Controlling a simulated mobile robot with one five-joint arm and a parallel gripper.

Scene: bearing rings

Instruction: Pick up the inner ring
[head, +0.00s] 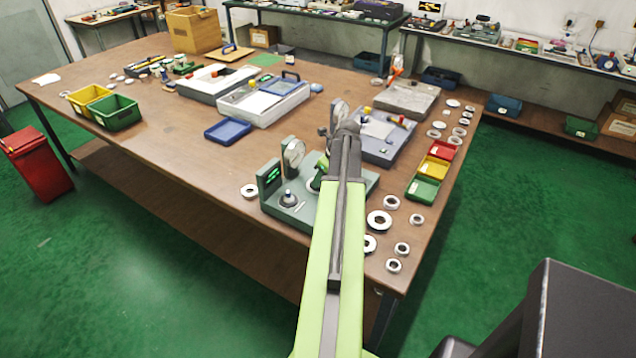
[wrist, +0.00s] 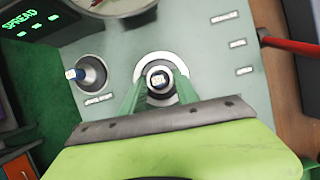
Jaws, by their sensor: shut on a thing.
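The inner ring (wrist: 158,67) is a small pale metal ring around a post with a light top on the grey-green gauge fixture (wrist: 215,85). A wider silvery seat shows around it in the wrist view. My gripper (wrist: 159,84) has its two green fingers down on either side of the ring, shut on it. The ring appears still at the seat; I cannot tell whether it is lifted. In the head view my gripper (head: 317,182) reaches down onto the fixture (head: 290,212), and my arm hides much of it.
A dial gauge (head: 293,153) and a green "SPREAD" display (head: 270,178) stand on the fixture's left. A knob (wrist: 90,73) is left of the ring. Loose rings (head: 379,221) lie to the right, near red, yellow and green bins (head: 424,189). A red-handled lever (wrist: 290,46) is at upper right.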

